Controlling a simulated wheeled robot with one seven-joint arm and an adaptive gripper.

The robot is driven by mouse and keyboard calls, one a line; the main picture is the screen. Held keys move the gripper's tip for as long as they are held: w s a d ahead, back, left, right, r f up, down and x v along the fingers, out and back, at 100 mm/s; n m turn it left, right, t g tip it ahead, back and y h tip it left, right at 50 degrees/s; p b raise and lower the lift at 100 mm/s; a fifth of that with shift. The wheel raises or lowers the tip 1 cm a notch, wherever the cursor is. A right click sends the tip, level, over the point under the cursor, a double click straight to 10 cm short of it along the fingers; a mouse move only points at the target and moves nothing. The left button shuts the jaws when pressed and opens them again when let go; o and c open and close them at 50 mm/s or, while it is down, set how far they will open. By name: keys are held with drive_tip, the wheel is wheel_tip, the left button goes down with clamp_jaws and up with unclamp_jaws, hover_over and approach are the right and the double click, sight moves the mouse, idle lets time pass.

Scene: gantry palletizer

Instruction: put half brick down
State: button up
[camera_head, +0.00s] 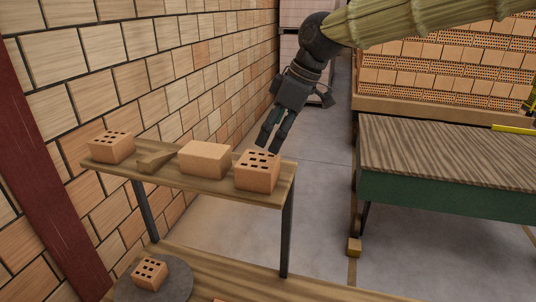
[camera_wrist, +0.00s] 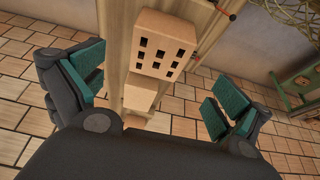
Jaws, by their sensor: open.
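A short orange brick with dark holes in its top (camera_head: 257,171), which looks like the half brick, rests upright on the right end of the wooden shelf (camera_head: 225,188). My gripper (camera_head: 270,143) is tilted down at this brick's far top edge, with its fingers apart. In the wrist view the holed brick (camera_wrist: 166,45) lies ahead of the spread teal-padded fingers (camera_wrist: 155,78), and neither finger appears to touch it. Nothing is held. The exact gap between fingertips and brick is hard to tell.
A plain block (camera_head: 205,159) stands left of the brick, then a wooden wedge (camera_head: 154,160) and another holed brick (camera_head: 111,147). A smaller holed brick (camera_head: 150,274) sits on a round grey plate (camera_head: 182,281) below. A green-sided table (camera_head: 450,196) stands right, across open floor.

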drive_tip(key=shift+v, duration=1)
